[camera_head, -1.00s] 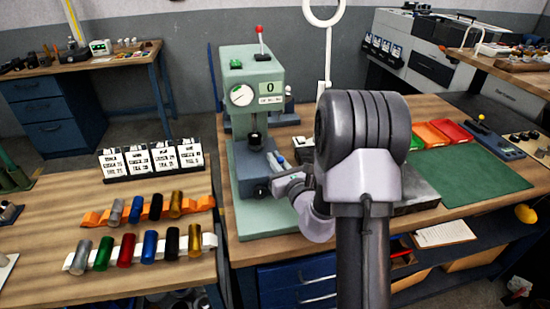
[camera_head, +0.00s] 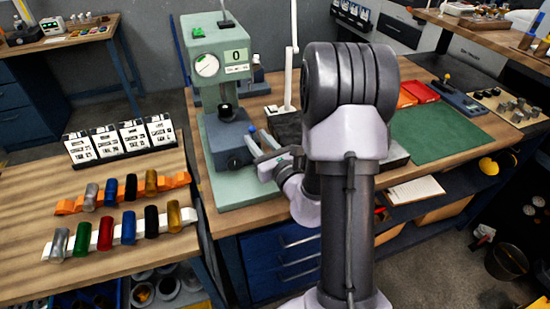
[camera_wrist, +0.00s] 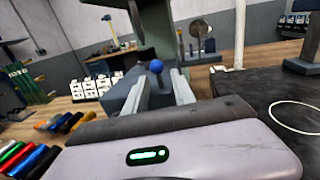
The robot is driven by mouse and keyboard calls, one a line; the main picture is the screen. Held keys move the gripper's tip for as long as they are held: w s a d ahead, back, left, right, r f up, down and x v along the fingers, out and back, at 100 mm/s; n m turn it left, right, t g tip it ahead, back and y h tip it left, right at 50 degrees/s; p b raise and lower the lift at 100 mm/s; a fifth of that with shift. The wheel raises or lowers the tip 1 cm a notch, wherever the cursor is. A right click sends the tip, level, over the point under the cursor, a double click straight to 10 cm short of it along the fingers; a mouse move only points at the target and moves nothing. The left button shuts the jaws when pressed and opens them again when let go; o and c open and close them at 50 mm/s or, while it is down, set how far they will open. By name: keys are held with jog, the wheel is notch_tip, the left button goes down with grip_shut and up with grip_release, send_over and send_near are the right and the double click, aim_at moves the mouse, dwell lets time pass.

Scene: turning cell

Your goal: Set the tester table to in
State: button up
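The tester (camera_head: 212,98) is a pale green press with a dial and a display reading 0, left of the arm in the head view. Its dark grey table block (camera_head: 223,143) sits low on the green base plate, under the black spindle. A blue ball knob (camera_head: 251,129) shows at the block's right side. My gripper (camera_head: 258,147) is open beside the block, close to that knob. In the wrist view the blue knob (camera_wrist: 155,66) appears between the two spread fingers (camera_wrist: 158,92). Whether a finger touches it cannot be told.
Coloured cylinders lie on an orange rack (camera_head: 66,207) and a white rack (camera_head: 128,236) at left, before white label cards (camera_head: 120,138). A white post (camera_head: 289,72) stands behind the gripper. A green mat (camera_head: 435,133) lies clear at right.

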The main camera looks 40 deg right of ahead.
jog(key=s+a+p, duration=0.1)
jog(key=s+p, duration=1)
jog(key=shift+p, duration=0.3)
